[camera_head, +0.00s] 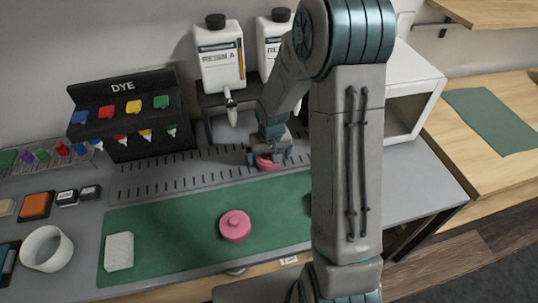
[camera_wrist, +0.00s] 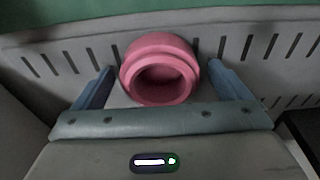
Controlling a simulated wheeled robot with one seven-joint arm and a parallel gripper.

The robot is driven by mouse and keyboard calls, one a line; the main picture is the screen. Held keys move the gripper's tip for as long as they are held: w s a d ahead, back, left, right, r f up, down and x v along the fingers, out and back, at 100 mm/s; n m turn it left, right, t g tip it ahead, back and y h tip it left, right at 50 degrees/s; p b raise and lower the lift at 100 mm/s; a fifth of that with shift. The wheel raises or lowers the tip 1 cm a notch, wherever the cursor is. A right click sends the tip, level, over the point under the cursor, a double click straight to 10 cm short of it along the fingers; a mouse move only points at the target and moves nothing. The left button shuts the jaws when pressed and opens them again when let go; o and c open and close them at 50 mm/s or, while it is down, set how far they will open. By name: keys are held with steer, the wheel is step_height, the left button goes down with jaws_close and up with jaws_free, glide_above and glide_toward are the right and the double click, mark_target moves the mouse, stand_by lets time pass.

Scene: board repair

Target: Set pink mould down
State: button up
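A pink mould (camera_head: 265,162) shows at the fingers of my gripper (camera_head: 268,156), over the slotted grey strip behind the green mat. In the wrist view the mould (camera_wrist: 160,68) is a stepped pink ring with its round opening facing the camera. It lies between the two blue-grey fingers of my gripper (camera_wrist: 162,68), one at each side. The fingers stand very close to its sides; I cannot tell whether they touch it. Whether the mould rests on the strip or is just above it is also unclear. A second pink piece (camera_head: 235,225), round with a knob, lies on the green mat.
The green mat (camera_head: 170,235) also bears a white block (camera_head: 119,251). Behind the strip stand a black dye rack (camera_head: 125,148) and two resin bottles, one being Resin A (camera_head: 219,75). A white box (camera_head: 412,95) stands at right.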

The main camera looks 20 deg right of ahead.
steer(key=shift+r, duration=0.65)
step_height(320, 180, up, 10)
steer(key=s+p, duration=0.1)
steer(key=s, duration=0.1)
steer(key=s+r, duration=0.5)
steer(key=s, duration=0.4)
steer(key=s+r+t, duration=0.1)
steer(key=s+r, duration=0.3)
steer(key=s, duration=0.5)
steer(key=shift+s+r, duration=0.3)
steer(key=shift+r, duration=0.05)
steer(key=shift+p+v, duration=0.8)
steer(key=shift+w, duration=0.2)
